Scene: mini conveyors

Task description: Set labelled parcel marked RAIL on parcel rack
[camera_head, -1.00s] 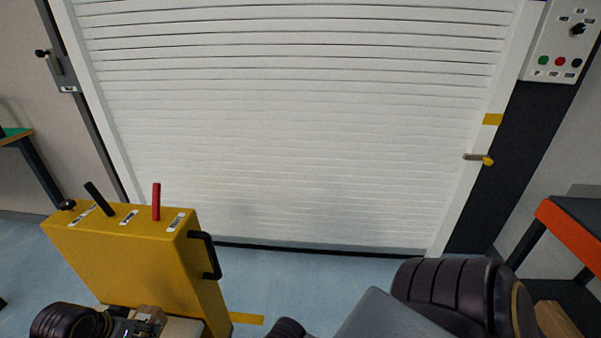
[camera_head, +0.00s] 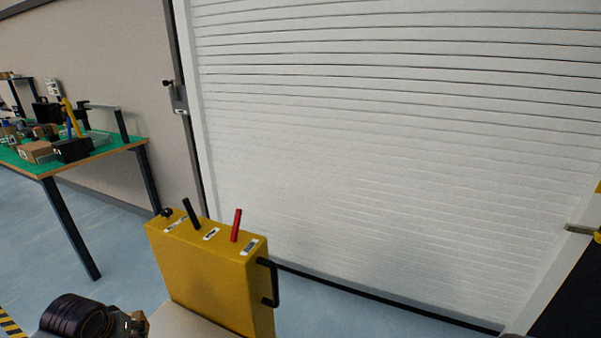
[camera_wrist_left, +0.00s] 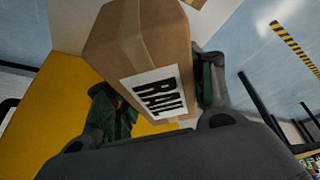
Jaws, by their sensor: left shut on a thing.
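The cardboard parcel (camera_wrist_left: 160,45) fills the upper middle of the left wrist view, its white label reading RAIL facing the camera. My left gripper (camera_wrist_left: 158,105) is shut on it, with a dark finger at each side of the box. In the head view only part of my left arm shows at the bottom left; the parcel and the left gripper's fingers are not clearly visible there. My right gripper is in neither current view. I cannot identify the parcel rack in these frames.
A yellow control box (camera_head: 215,280) with black and red levers stands close in front. A green-topped table (camera_head: 100,153) with boxes and tools is at the left. A white roller shutter (camera_head: 400,150) closes off the back. Blue floor (camera_head: 50,235) is open around the table.

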